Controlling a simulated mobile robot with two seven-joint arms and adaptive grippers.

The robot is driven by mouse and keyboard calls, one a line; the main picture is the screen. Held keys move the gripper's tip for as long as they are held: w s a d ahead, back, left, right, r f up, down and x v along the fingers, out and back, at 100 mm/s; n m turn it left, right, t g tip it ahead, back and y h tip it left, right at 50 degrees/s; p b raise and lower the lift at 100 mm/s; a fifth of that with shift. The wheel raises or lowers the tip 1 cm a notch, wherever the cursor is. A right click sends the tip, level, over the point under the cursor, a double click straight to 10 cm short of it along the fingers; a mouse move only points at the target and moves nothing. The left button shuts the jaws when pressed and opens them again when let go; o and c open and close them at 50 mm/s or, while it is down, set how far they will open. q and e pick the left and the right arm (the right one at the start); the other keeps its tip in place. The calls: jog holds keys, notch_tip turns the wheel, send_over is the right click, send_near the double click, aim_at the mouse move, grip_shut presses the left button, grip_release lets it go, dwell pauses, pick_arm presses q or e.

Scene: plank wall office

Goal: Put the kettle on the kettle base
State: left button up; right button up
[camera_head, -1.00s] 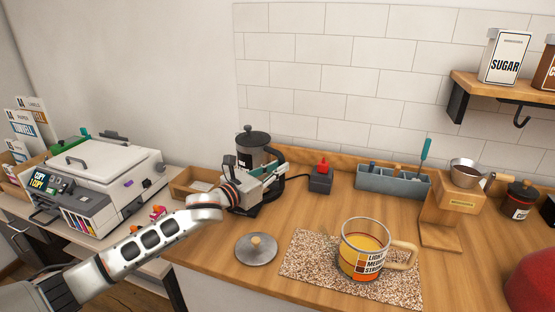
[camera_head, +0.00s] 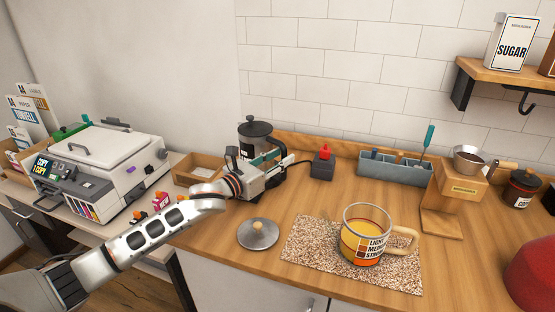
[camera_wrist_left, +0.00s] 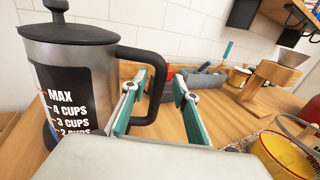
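A grey pot with a black lid and black handle (camera_head: 256,131), seemingly the kettle, stands upright toward the counter's back left. In the left wrist view the pot (camera_wrist_left: 75,60) shows a black cup scale on its side. My left gripper (camera_head: 277,168) is beside it, partly hiding its lower part. In the left wrist view its teal fingers (camera_wrist_left: 160,108) are apart. The black handle shows between them, nearer the left finger, with a gap to the right one. I cannot clearly make out the kettle base; the pot's foot is mostly hidden. My right gripper is not in view.
A dark box with a red top (camera_head: 322,165) and a cord stands right of the pot. A round lid (camera_head: 258,234), a glass mug (camera_head: 365,240) on a speckled mat (camera_head: 300,252) and a grey caddy (camera_head: 395,170) share the counter. A red rounded thing (camera_head: 532,275) is cut off at right.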

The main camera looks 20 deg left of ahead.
pick_arm(q)
jog(key=shift+r, duration=0.2)
jog(key=b+v, duration=0.1)
jog(key=v, duration=1.1)
